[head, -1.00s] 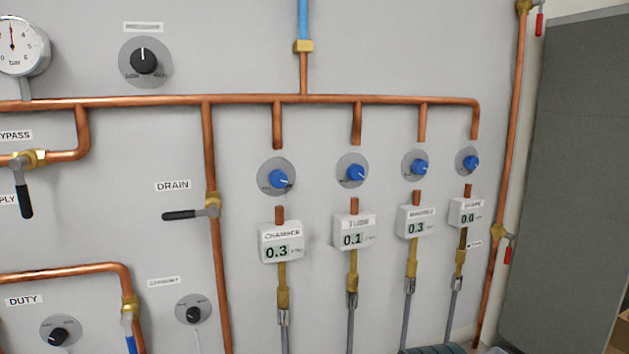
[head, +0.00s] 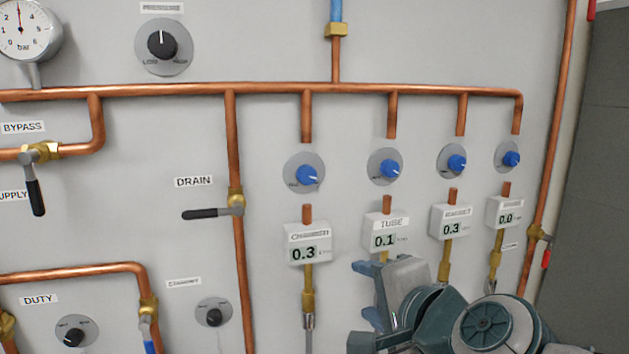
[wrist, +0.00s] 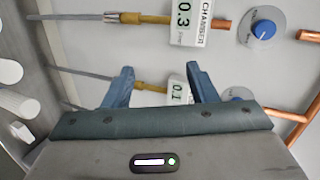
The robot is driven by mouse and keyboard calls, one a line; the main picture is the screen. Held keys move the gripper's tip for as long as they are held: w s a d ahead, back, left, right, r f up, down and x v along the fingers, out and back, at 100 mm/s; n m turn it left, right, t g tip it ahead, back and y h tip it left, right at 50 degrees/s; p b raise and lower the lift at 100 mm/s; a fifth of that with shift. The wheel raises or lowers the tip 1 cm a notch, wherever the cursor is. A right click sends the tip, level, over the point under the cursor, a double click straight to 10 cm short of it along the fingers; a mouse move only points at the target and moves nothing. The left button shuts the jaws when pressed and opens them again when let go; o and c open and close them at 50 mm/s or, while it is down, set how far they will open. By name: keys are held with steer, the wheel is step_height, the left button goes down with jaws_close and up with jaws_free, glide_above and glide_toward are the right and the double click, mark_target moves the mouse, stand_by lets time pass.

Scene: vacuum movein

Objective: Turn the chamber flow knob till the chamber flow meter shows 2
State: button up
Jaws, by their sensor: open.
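The chamber flow knob (head: 307,174) is blue on a round grey plate, above the chamber flow meter (head: 309,242), which reads 0.3. In the wrist view the chamber knob (wrist: 264,29) is at the upper right and the chamber meter (wrist: 191,22) at the top, both turned sideways. My gripper (head: 362,292) is below and right of the chamber meter, in front of the tube line. In the wrist view my gripper (wrist: 158,80) is open and empty, its fingers apart from the chamber knob. My gripper and arm hide the lower part of the tube line.
The tube meter (head: 386,230) reads 0.1, with its blue knob (head: 387,171) above. Two more blue knobs and meters stand to the right, reading 0.3 and 0.0. The drain valve handle (head: 207,213) sticks out at left. Copper pipes (head: 265,89) run across the panel.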

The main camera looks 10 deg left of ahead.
mark_target(309, 177)
steer(key=shift+a+r+m+t+y, duration=0.5)
steer(key=shift+a+r+m+t, duration=1.6)
steer(key=shift+r+m, duration=4)
steer(key=b+x, duration=0.3)
steer(key=x, duration=1)
steer(key=shift+s+a+f+b, duration=0.1)
steer(key=shift+a+f+b, duration=0.05)
steer(key=shift+b, duration=0.2)
steer(key=c, duration=1)
